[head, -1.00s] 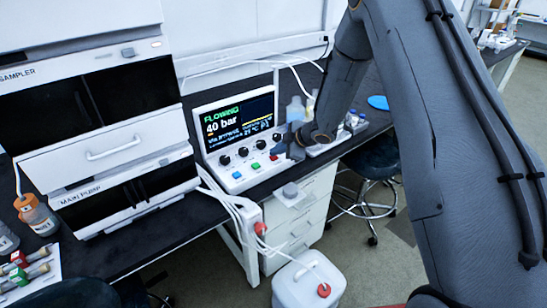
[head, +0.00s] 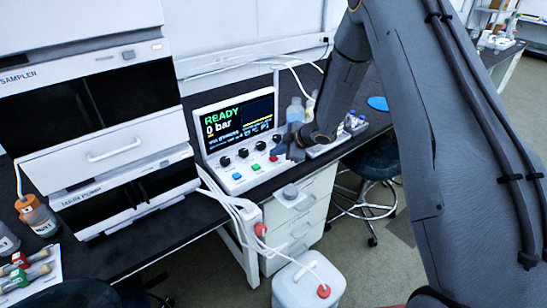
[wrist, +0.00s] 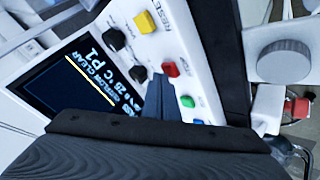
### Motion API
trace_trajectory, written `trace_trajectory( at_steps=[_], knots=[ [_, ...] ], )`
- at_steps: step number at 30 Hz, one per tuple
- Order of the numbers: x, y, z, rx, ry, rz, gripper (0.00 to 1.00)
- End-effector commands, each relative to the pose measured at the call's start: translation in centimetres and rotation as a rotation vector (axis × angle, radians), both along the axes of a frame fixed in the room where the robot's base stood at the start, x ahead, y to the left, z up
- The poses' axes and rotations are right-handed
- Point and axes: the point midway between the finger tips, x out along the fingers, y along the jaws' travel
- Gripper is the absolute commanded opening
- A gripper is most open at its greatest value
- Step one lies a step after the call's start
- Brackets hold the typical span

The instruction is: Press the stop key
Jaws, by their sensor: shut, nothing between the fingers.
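The control panel (head: 262,168) stands on the dark bench in the head view. Its screen (head: 238,122) reads READY and 0 bar. A red key (head: 273,158) sits at the right of its key row, beside my gripper (head: 291,148); I cannot read its label. In the wrist view the red key (wrist: 170,69) lies just right of my shut, empty fingertips (wrist: 157,80). I cannot tell whether they touch it. A green key (wrist: 187,101), a blue key (wrist: 197,121) and a yellow key (wrist: 144,22) lettered RESET show nearby.
Black knobs (wrist: 115,40) sit between keys and screen. A grey round knob (wrist: 285,61) shows right of the panel in the wrist view. White instrument stacks (head: 110,140) stand left. Bottles (head: 295,110) stand behind the panel. A white canister (head: 300,285) is on the floor.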

Motion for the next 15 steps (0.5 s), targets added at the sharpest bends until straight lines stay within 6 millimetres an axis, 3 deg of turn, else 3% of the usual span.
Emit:
trace_trajectory(
  at_steps=[4, 15],
  knots=[
    [-0.02, 0.00, 0.98, 0.000, 0.000, 0.000, 0.00],
    [0.01, -0.01, 1.08, 0.000, 0.000, 0.000, 0.00]
  ],
)
